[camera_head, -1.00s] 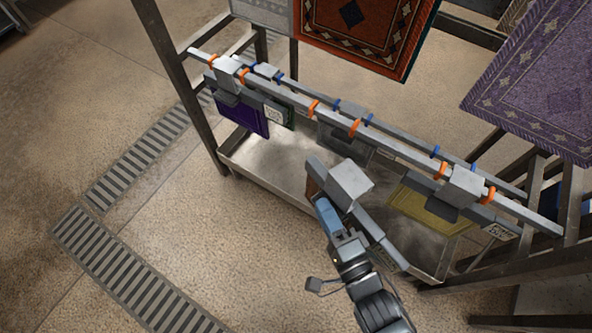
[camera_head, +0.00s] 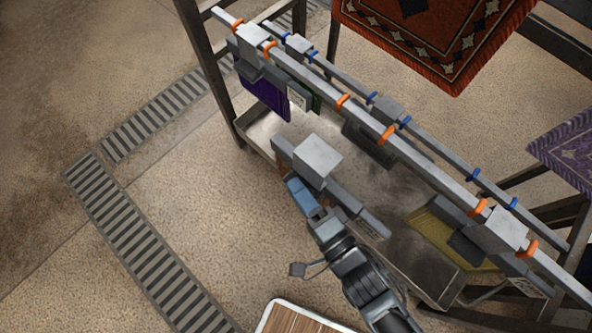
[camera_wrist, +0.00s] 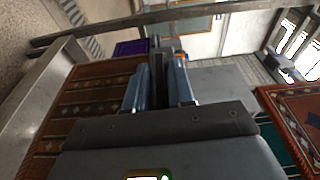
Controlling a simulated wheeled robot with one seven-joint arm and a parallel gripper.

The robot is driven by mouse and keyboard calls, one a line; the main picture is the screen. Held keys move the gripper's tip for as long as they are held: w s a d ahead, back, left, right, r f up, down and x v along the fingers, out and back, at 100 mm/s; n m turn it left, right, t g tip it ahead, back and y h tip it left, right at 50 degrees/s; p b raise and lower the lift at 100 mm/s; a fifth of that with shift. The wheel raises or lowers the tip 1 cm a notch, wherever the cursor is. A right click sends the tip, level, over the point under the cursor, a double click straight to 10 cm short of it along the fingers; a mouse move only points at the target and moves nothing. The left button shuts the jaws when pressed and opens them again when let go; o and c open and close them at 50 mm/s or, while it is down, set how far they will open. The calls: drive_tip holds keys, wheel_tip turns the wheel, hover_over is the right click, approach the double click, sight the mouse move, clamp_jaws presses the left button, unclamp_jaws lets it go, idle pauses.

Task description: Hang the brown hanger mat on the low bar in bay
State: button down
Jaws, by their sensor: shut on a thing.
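My gripper (camera_head: 300,194) is shut on a grey hanger (camera_head: 318,158) with a square block on top, and it also shows in the wrist view (camera_wrist: 160,92). The brown mat (camera_wrist: 88,100) hangs below, patterned, in the wrist view; in the head view it is mostly hidden under the hanger. The hanger is in front of the rack, apart from the bars. The front bar (camera_head: 310,75) has orange clips, with a free space between its middle pair. The rear bar (camera_head: 440,152) has blue clips. I cannot tell which bar is lower.
A purple mat (camera_head: 262,95) and a yellow mat (camera_head: 437,240) hang at either side of the front bar's free space. A metal tray (camera_head: 262,128) lies below. A wooden-topped surface (camera_head: 298,321) is at the bottom.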

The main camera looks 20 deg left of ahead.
drive_tip(key=w+d+f+b, duration=0.1)
drive_tip(key=w+d+b, duration=0.1)
drive_tip(key=w, duration=0.4)
drive_tip(key=w+d+f+b, duration=0.2)
drive_tip(key=w+d+b, duration=0.1)
drive_tip(key=w+b, duration=0.2)
drive_tip(key=shift+w, duration=1.2)
idle(0.4)
